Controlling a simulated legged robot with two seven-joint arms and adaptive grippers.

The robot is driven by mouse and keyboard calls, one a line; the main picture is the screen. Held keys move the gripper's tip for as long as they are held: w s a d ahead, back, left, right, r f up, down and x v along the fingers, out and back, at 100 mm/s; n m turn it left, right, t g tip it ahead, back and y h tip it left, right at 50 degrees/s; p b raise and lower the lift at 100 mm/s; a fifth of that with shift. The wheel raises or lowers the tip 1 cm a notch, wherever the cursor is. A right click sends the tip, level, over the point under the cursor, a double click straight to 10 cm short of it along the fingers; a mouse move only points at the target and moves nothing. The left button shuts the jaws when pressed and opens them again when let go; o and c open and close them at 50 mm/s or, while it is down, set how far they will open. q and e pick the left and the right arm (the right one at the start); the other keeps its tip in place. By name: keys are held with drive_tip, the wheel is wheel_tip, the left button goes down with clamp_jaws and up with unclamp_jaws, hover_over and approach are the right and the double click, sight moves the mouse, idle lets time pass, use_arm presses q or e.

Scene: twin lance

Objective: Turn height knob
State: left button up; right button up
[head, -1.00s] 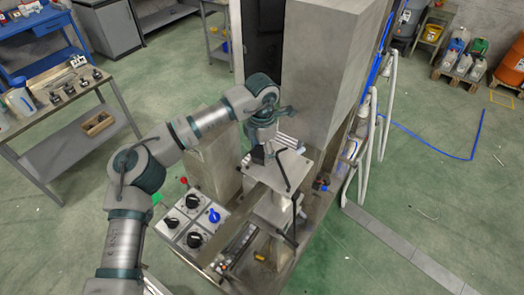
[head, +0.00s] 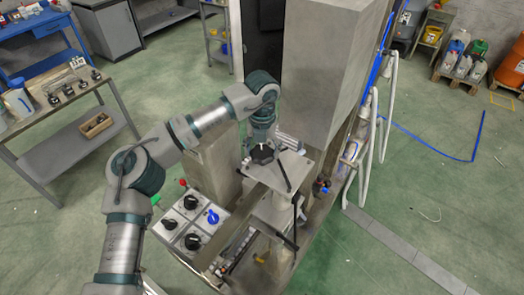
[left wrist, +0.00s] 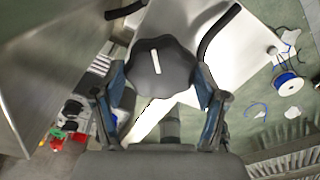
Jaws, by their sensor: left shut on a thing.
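The height knob is a black lobed knob (head: 262,154) on top of a pale metal plate (head: 285,172) on the machine. My left gripper (head: 262,140) comes down over the knob from above and behind. In the left wrist view its blue-grey fingers stand on either side of the knob, shut on it. The knob's underside and stem are hidden. My right gripper is in neither view.
A control panel (head: 190,222) with black knobs and one blue knob (head: 213,216) lies left of the plate. A tall grey machine column (head: 330,70) rises close behind. Black lever handles (head: 279,235) stick out near the plate.

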use_arm(q)
drive_tip(key=n+b, duration=0.1)
drive_tip(key=n, duration=0.5)
drive_tip(key=shift+w+r, duration=0.1)
drive_tip(key=n+b, duration=0.1)
drive_tip(key=n, duration=0.4)
drive_tip(key=shift+n, duration=0.9)
drive_tip(key=n+b, duration=0.1)
drive_tip(key=n, duration=0.3)
drive_tip(key=shift+r+n+b, duration=0.1)
drive_tip(key=shift+n+b, duration=0.65)
drive_tip(key=shift+n, duration=1.95)
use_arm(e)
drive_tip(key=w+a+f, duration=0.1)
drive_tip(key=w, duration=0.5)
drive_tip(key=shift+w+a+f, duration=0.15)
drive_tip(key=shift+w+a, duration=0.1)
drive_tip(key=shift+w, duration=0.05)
use_arm(q)
drive_tip(key=o, duration=1.1)
drive_tip(key=shift+w+d, duration=0.1)
drive_tip(key=shift+o, duration=0.3)
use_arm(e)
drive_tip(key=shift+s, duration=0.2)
